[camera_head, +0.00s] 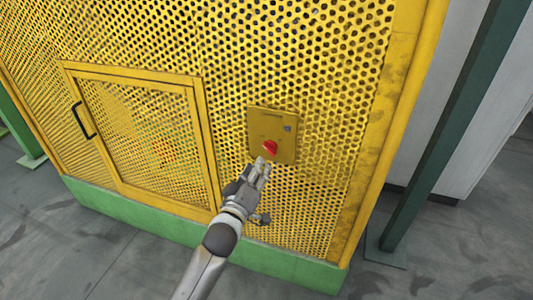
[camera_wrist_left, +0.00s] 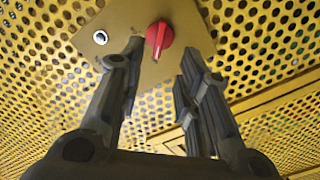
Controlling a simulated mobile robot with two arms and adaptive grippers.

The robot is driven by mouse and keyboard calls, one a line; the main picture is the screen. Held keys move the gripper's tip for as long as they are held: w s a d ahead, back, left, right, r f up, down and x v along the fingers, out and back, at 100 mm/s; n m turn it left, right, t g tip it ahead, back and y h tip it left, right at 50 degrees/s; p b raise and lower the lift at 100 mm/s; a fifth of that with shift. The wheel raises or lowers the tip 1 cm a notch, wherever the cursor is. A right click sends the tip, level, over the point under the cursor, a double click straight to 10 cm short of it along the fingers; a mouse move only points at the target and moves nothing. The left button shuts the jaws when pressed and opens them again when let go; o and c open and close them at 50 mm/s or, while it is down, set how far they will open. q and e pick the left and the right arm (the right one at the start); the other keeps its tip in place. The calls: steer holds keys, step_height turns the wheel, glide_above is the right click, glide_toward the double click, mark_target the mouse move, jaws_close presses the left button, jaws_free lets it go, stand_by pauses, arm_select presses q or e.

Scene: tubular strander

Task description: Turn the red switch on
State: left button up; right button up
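The red switch (camera_head: 270,147) is a red rotary knob on a yellow control plate (camera_head: 284,122), fixed to the perforated yellow guard. In the left wrist view the red switch (camera_wrist_left: 159,39) shows just beyond the fingertips, between them, with a white pointer line on its face. My left gripper (camera_head: 262,165) comes up from below and is just short of the knob in the head view. In the left wrist view the left gripper (camera_wrist_left: 160,62) has its two fingers apart with nothing between them. My right gripper is not in view.
A round silver key lock (camera_wrist_left: 100,37) is on the same plate. A framed mesh door (camera_head: 140,130) with a black handle (camera_head: 83,120) is to the left. A green base rail (camera_head: 290,265) runs below, and a dark green post (camera_head: 450,130) stands at the right.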

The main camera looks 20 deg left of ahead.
mark_target(268, 151)
arm_select(q)
steer(key=w, duration=0.8)
steer(key=shift+w+d, duration=0.2)
jaws_close()
